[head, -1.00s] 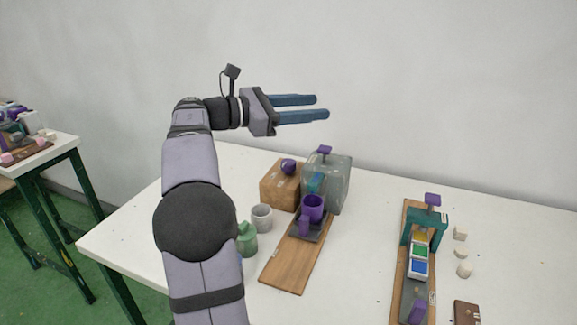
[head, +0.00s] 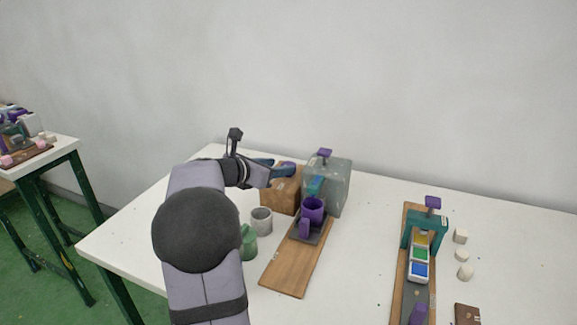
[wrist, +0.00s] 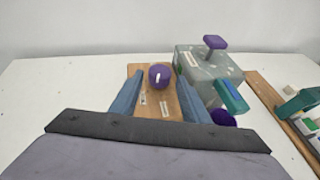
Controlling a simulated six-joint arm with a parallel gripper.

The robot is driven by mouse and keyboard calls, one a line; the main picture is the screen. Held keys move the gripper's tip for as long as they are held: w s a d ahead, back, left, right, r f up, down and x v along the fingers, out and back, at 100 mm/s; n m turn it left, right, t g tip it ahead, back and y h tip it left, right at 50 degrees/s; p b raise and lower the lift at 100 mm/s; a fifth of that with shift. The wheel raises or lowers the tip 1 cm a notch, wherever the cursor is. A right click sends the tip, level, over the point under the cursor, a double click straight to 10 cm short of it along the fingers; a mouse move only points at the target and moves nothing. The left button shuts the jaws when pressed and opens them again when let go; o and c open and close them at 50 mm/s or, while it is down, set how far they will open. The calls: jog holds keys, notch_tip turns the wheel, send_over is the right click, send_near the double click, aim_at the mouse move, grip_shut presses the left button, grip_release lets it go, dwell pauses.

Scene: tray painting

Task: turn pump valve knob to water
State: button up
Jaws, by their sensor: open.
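The pump valve knob is a round purple knob (wrist: 159,73) with a white pointer line, on top of a wooden box (wrist: 157,110). Two small pale labels lie on the box on the near side of the knob, too small to read. In the wrist view my gripper (wrist: 160,78) is open, with one blue finger on each side of the knob; I cannot tell whether they touch it. In the head view my gripper (head: 285,169) is over the wooden box (head: 280,201) and partly hides the knob (head: 288,163).
A grey-green translucent tank (head: 340,190) with a purple handle stands close to the right of the box. A grey cup (head: 262,221) and a green bottle (head: 248,243) are nearby.

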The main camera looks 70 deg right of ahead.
aim_at(288, 164)
jog(key=shift+x, duration=3.2)
jog(key=c, duration=0.8)
